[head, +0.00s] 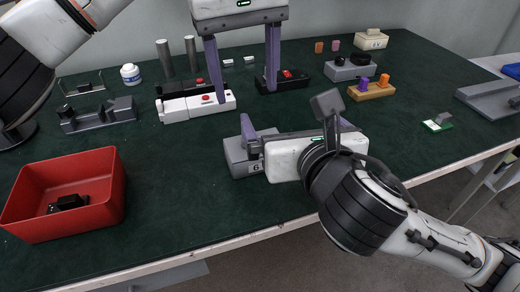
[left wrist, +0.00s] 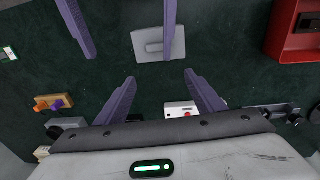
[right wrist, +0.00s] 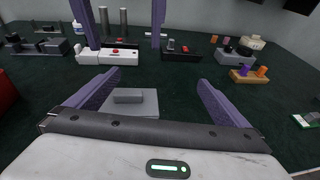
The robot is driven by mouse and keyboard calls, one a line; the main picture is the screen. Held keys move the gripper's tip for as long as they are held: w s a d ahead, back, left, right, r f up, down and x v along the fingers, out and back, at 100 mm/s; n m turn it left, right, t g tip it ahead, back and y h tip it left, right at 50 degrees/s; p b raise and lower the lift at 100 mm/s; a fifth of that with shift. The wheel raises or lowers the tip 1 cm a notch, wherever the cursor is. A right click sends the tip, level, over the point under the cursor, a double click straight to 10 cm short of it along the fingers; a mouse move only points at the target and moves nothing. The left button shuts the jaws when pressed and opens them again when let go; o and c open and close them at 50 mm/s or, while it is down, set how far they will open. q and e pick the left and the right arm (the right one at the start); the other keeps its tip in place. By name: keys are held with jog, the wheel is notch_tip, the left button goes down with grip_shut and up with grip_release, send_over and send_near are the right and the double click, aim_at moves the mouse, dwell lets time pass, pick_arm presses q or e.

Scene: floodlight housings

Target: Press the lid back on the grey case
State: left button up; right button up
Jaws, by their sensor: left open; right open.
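The grey case (head: 238,163) stands on the green table near the front edge, with a label reading 6 on its front. My right gripper partly hides it in the head view. A flat grey lid with a raised bar (right wrist: 145,106) shows at the case; it also shows in the left wrist view (left wrist: 143,48). I cannot tell whether it is fully seated. My right gripper (head: 297,124) is open and low at the case, its fingers pointing away over the table. My left gripper (head: 246,94) is open and empty, fingers pointing down, behind the case.
A red bin (head: 108,190) with a black part stands at the left. A wooden block with pegs (head: 371,92) and a grey tray (head: 488,100) lie right. The table between bin and case is clear.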

aim_at(248, 168)
jog(key=shift+n+g+y, duration=0.8)
jog(key=shift+n, duration=0.1)
jog(key=s+a+f, duration=0.1)
jog(key=s+a, duration=0.1)
jog(key=s+a+f, duration=0.1)
jog(key=s+f, duration=0.1)
jog(key=shift+s+a+f, duration=0.15)
jog(key=shift+s+a, duration=0.2)
pick_arm(q)
jog(key=shift+g, duration=0.4)
jog(key=s, duration=0.1)
jog(key=s+d+r, duration=0.1)
jog(key=s+r, duration=0.1)
jog(key=shift+s+d+r, duration=0.1)
jog(key=shift+s+d, duration=0.1)
jog(key=shift+d, duration=0.05)
pick_arm(e)
jog(key=x, duration=1)
jog(key=shift+w, duration=0.2)
jog(key=c, duration=1.3)
pick_arm(q)
jog(key=o, duration=0.6)
pick_arm(e)
jog(key=shift+c, duration=0.3)
